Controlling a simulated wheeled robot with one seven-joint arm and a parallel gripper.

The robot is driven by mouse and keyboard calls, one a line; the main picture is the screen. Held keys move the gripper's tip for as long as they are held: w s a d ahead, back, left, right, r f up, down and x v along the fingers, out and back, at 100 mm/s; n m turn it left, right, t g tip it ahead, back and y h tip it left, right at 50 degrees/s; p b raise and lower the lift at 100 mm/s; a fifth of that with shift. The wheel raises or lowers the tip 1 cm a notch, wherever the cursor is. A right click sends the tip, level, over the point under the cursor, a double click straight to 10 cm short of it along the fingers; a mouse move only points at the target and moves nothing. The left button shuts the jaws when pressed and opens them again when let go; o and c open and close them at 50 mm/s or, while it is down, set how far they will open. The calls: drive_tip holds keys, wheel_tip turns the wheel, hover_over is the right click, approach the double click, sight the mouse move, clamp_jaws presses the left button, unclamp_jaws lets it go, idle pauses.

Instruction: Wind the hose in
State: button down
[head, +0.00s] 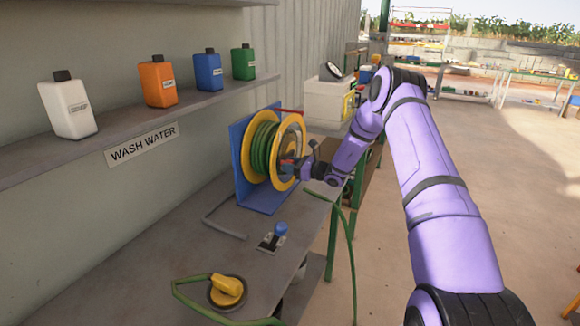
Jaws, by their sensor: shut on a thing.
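A hose reel (263,148) with yellow flanges stands in a blue bracket (245,190) on the grey bench. Green hose (258,150) is wound on its drum. A length of green hose (347,235) hangs over the bench's right edge towards the floor. My gripper (291,166) is at the near face of the reel, shut on a small part there, seemingly the reel's crank handle. The fingers and wrist hide most of that part. Another piece of green hose (190,298) lies at the bench front, around a yellow-handled round fitting (227,291).
A blue-knobbed lever (279,232) on a plate stands on the bench before the reel. A wall shelf (60,152) with several bottles is above left, labelled WASH WATER (142,144). A white box (327,102) stands behind the reel. Open floor (510,200) lies to the right.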

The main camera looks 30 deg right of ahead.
sight(289, 129)
drive_tip(key=shift+w+d+r+m, duration=0.1)
drive_tip(key=shift+d+r+m, duration=0.05)
drive_tip(key=shift+r+m, duration=0.5)
drive_tip(key=shift+w+d+r+m, duration=0.1)
drive_tip(key=shift+r+m, duration=0.55)
drive_tip(key=d+r+m, duration=0.1)
drive_tip(key=m, duration=0.1)
drive_tip(key=w+d+r+m, duration=0.1)
drive_tip(key=r+m, duration=0.1)
drive_tip(key=w+r+m, duration=0.1)
drive_tip(key=r+m, duration=0.1)
drive_tip(key=shift+d+m, duration=0.3)
drive_tip(key=shift+d, duration=0.1)
drive_tip(key=w+d+r+m, duration=0.1)
drive_tip(key=d+m, duration=0.1)
drive_tip(key=m, duration=0.1)
drive_tip(key=shift+w+r, duration=0.35)
drive_tip(key=shift+w, duration=0.05)
drive_tip(key=shift+w+d+r+m, duration=0.2)
drive_tip(key=shift+w+d+m, duration=0.25)
drive_tip(key=shift+m, duration=0.3)
drive_tip(key=shift+w+d+r+m, duration=0.15)
drive_tip(key=shift+w+d+m, duration=0.1)
drive_tip(key=shift+d+m, duration=0.4)
drive_tip(key=shift+a+t, duration=0.1)
drive_tip(key=shift+t, duration=0.2)
drive_tip(key=c, duration=0.7)
unclamp_jaws()
drive_tip(key=shift+o, duration=0.2)
